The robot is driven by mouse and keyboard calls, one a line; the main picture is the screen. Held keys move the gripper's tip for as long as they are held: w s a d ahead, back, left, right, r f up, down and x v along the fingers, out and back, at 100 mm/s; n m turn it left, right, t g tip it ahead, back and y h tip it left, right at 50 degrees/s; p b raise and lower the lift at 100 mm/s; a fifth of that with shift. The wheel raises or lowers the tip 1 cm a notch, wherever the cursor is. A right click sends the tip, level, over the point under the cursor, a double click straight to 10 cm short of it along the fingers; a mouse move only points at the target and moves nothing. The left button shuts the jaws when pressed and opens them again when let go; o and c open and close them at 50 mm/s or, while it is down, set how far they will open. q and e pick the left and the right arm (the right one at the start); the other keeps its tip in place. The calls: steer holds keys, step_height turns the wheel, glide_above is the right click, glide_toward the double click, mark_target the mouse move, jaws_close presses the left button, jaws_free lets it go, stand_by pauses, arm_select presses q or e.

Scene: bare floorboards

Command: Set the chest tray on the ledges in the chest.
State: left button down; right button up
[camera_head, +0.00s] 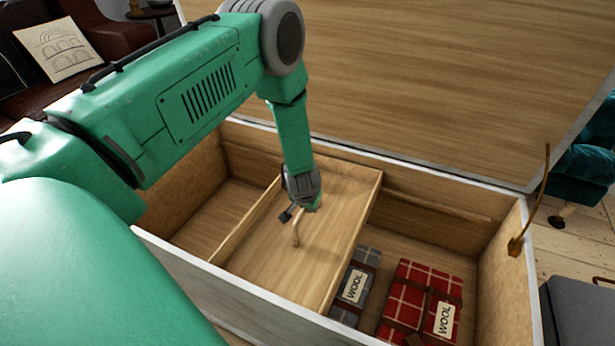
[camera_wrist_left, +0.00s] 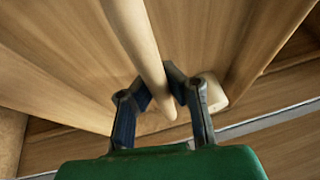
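The chest (camera_head: 500,290) is a large open box with pale rims and wooden inner walls. The chest tray (camera_head: 345,215), a shallow wooden tray, spans it front to back, left of the middle. A ledge (camera_head: 435,204) runs along the chest's back wall, right of the tray. I cannot tell whether the tray rests on the ledges or hangs just above. My left gripper (camera_head: 300,206) is over the tray's middle, its fingers (camera_wrist_left: 160,92) closed around the tray's pale handle (camera_wrist_left: 135,35). My right gripper is not in view.
Red plaid (camera_head: 421,285) and grey (camera_head: 372,258) wool bundles lie on the chest floor, right of the tray. The raised lid (camera_head: 450,80) stands behind. A brass stay (camera_head: 530,205) rises at the right rim. The chest floor left of the tray looks bare.

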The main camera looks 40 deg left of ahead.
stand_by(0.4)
arm_select(q)
steer(key=c, duration=1.6)
jaws_free()
steer(key=shift+c, duration=0.2)
steer(key=shift+s+f, duration=0.15)
steer(key=v, duration=1.2)
